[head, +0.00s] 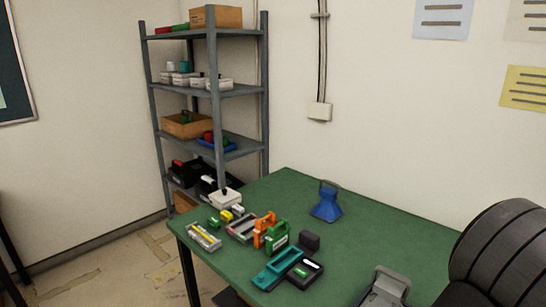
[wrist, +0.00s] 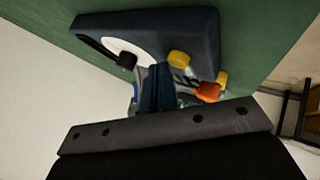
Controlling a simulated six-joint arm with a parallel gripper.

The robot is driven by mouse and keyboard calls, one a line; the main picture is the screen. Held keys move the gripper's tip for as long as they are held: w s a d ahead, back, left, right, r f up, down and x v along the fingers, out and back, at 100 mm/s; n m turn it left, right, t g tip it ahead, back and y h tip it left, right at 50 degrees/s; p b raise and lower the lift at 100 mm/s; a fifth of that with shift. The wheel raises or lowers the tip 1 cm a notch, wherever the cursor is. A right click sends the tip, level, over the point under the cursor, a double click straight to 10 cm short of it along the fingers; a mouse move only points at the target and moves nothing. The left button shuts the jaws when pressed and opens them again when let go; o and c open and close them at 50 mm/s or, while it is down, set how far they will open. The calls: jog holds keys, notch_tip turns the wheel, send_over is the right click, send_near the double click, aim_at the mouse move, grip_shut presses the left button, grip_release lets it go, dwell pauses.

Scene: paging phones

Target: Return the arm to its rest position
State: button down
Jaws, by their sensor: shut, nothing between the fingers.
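My gripper (wrist: 158,88) shows in the wrist view, beyond a grey bar with several holes, and its narrow fingers are together with nothing visible between them. A large dark blue block with yellow knobs (wrist: 200,40) fills the top of that view, close behind the fingers; whether they touch it I cannot tell. In the head view my arm shows as a dark ribbed link at the lower right, and my gripper is not clearly seen. The green table (head: 375,235) carries a teal tray-like piece (head: 277,269) and a black handset-like device with a light screen (head: 304,273).
A blue object with a handle (head: 326,204) stands near the table's back edge. Orange and green frames (head: 270,232) and small boxes crowd the left side. A grey handled item (head: 384,289) is at the front edge. A loaded grey shelf (head: 226,91) stands behind. The table's middle right is clear.

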notch_tip(320, 180, up, 11)
jog(key=d+h, duration=0.1)
jog(key=shift+w+d+f+m, duration=0.2)
jog(key=shift+w+d+m, duration=0.1)
jog(key=shift+w, duration=0.05)
dwell(1.3)
dwell(2.1)
jog(key=a, duration=0.1)
jog(key=s+a+y, duration=0.1)
jog(key=shift+s+a+f, duration=0.15)
jog(key=shift+s+a, duration=0.05)
jog(key=shift+a, duration=0.2)
jog(key=shift+f, duration=4.45)
jog(key=shift+f, duration=0.15)
